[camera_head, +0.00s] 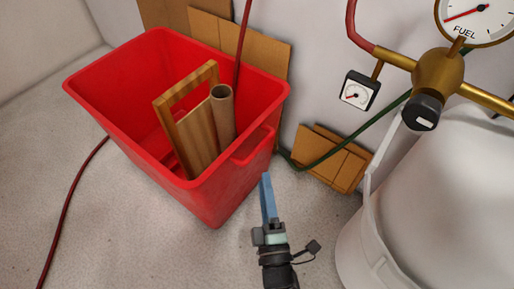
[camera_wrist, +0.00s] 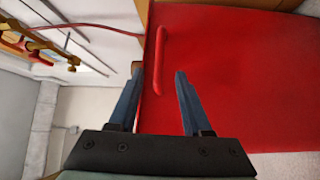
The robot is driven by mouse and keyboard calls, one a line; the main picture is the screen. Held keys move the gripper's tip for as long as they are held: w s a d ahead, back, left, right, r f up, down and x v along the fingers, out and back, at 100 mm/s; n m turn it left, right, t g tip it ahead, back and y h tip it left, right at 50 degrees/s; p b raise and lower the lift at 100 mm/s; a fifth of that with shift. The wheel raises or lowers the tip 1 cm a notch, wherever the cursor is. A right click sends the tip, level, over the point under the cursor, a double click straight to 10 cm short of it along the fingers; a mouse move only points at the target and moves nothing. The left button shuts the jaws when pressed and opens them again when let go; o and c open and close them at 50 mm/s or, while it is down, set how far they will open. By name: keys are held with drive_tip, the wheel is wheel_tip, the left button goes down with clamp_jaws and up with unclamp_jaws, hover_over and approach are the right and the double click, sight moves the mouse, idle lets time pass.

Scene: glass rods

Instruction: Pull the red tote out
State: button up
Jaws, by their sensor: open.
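The red tote (camera_head: 205,192) stands on the pale floor against the wall at the left of the head view. It holds a wooden frame-like board (camera_head: 187,122) and a brown cardboard tube (camera_head: 222,112). A raised handle lip (camera_head: 252,147) shows on its right side. My gripper (camera_head: 267,185) is just off the tote's front right corner, pointing toward the wall. In the wrist view my gripper (camera_wrist: 157,75) is open, its blue fingers spread either side of the tote's red handle bar (camera_wrist: 160,60). The red tote wall (camera_wrist: 235,75) fills the right. I cannot tell whether the fingers touch it.
A white bucket (camera_head: 435,200) stands at the right, below brass piping with gauges (camera_head: 440,75). Flat cardboard (camera_head: 330,160) leans on the wall. Front floor is clear.

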sight(259, 145)
drive_tip(key=w+b, duration=0.1)
drive_tip(key=w, duration=0.2)
drive_tip(key=w+a+r+b, duration=0.1)
drive_tip(key=w, duration=0.6)
drive_tip(key=shift+w+a+r+b, duration=0.25)
drive_tip(key=shift+b, duration=0.15)
clamp_jaws()
idle(0.8)
